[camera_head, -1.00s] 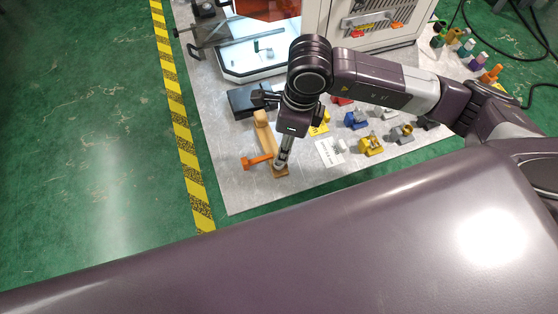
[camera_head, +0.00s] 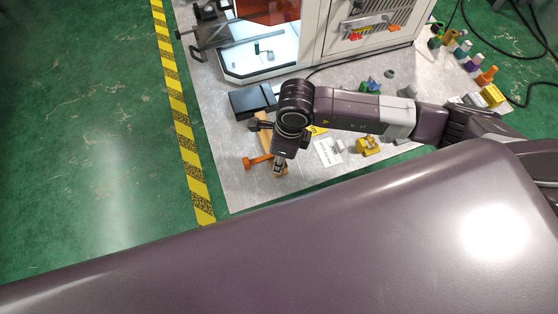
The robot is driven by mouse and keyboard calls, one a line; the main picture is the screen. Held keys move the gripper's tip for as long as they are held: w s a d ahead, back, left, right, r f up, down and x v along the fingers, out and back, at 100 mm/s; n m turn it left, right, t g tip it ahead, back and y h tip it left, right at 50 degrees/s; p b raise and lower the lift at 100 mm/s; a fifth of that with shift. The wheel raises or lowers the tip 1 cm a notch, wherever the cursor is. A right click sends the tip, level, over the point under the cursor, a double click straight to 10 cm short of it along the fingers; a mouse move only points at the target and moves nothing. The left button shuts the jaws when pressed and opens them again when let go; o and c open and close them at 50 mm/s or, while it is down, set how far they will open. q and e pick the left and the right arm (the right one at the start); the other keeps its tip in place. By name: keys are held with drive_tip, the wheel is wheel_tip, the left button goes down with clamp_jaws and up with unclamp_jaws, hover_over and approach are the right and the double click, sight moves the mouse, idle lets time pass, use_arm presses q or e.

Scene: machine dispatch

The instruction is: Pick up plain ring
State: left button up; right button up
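My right arm reaches in from the right, and its gripper (camera_head: 278,168) points down at the near end of a tan, wood-coloured block (camera_head: 265,141) near the table's front edge. The fingertips are small and partly merged with what lies under them, so I cannot tell whether they are open or shut. I cannot clearly make out the plain ring; it may be hidden at the fingertips or under my arm. A small grey piece (camera_head: 338,146) lies by a white label card (camera_head: 327,152). My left gripper is not in view.
An orange T-shaped part (camera_head: 257,161) lies just left of the gripper. A black box (camera_head: 252,100) and a white machine (camera_head: 312,30) stand behind. A yellow part (camera_head: 369,146) sits to the right. Several coloured parts stand at the far right.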

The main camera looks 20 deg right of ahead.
drive_tip(key=c, duration=0.5)
drive_tip(key=shift+c, duration=0.4)
drive_tip(key=shift+r, duration=0.15)
